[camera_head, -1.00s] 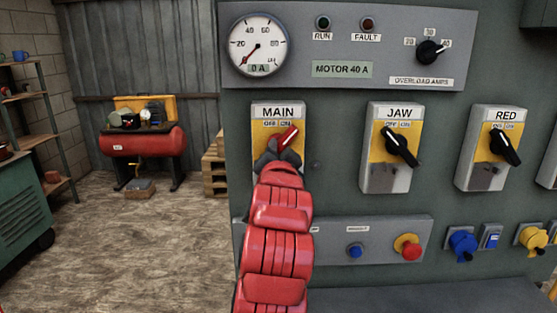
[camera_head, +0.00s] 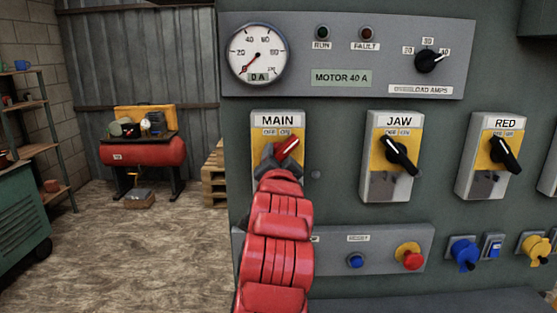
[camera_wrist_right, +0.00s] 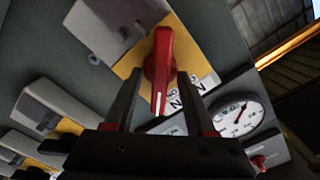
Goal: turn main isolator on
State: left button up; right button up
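The main isolator (camera_head: 262,116) is a grey box with a yellow plate, labelled MAIN, at the left of the row of switches. Its red handle (camera_head: 288,148) is tilted, tip to the upper right near the ON mark. My right gripper (camera_head: 279,160) is at the handle, its fingers partly hidden behind my red wrist. In the wrist view, the red handle (camera_wrist_right: 159,66) lies between the two dark fingers of my right gripper (camera_wrist_right: 159,82), with a gap visible on each side. It is open around the handle. My left gripper is out of view.
The JAW switch (camera_head: 398,150) and RED switch (camera_head: 503,150) stand to the right, with black handles. Above is a panel with a gauge (camera_head: 257,54) reading near zero. Below are a blue button (camera_head: 355,260) and a red button (camera_head: 409,256).

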jog(key=shift+s, duration=0.1)
jog(key=s+b, duration=0.3)
jog(key=s, duration=1.4)
jog(key=shift+s, duration=0.15)
